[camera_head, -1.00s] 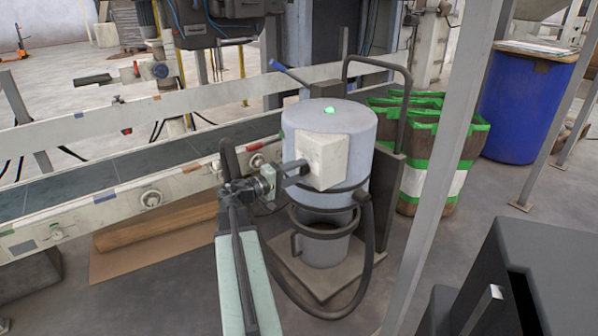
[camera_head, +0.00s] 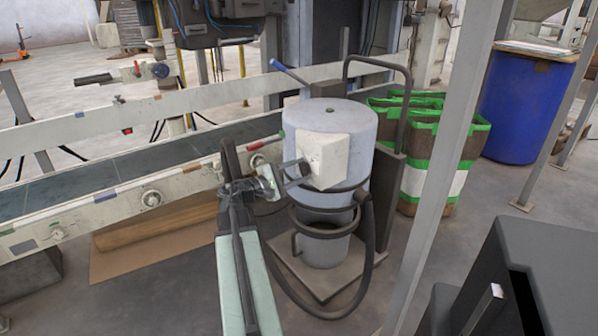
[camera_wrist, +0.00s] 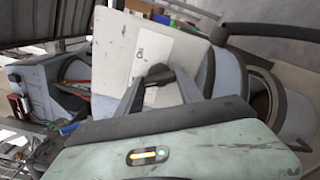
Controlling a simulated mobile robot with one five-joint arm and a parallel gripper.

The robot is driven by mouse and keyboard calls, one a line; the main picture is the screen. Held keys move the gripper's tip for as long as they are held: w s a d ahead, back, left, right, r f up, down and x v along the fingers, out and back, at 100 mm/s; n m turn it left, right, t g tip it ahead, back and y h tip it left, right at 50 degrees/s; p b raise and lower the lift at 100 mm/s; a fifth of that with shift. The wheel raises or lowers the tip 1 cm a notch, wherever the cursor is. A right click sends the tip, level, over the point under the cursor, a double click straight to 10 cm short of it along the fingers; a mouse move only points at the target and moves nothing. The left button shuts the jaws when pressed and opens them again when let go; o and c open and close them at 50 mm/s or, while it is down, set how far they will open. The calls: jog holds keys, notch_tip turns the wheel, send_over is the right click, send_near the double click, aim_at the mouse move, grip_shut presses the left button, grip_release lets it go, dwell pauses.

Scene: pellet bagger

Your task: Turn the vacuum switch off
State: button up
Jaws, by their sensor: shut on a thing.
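The vacuum (camera_head: 350,125) is a grey-blue cylinder on a wheeled frame, beside the conveyor. A cream switch box (camera_head: 325,155) sits on its side facing me. My gripper (camera_head: 299,168) is at the left part of that box. In the wrist view the box (camera_wrist: 120,55) fills the upper middle, and my gripper (camera_wrist: 156,78) is shut on a dark switch knob (camera_wrist: 157,71) on its face. The fingers partly hide the knob, and its exact angle is hard to read. The indicator lamp (camera_head: 329,110) on the vacuum's top is dark, dull green.
A conveyor (camera_head: 100,185) runs along the left and behind. The vacuum's dark hose (camera_head: 370,240) loops around its front. A grey post (camera_head: 440,170) stands to its right, with green-edged bags (camera_head: 430,180) and a blue drum (camera_head: 522,105) beyond.

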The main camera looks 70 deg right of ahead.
jog(key=shift+a+f, duration=0.1)
jog(key=shift+f, duration=0.05)
jog(key=o, duration=1.4)
jog(key=v, duration=0.7)
jog(key=shift+w+a, duration=0.2)
jog(key=shift+a, duration=0.1)
jog(key=shift+w, duration=0.1)
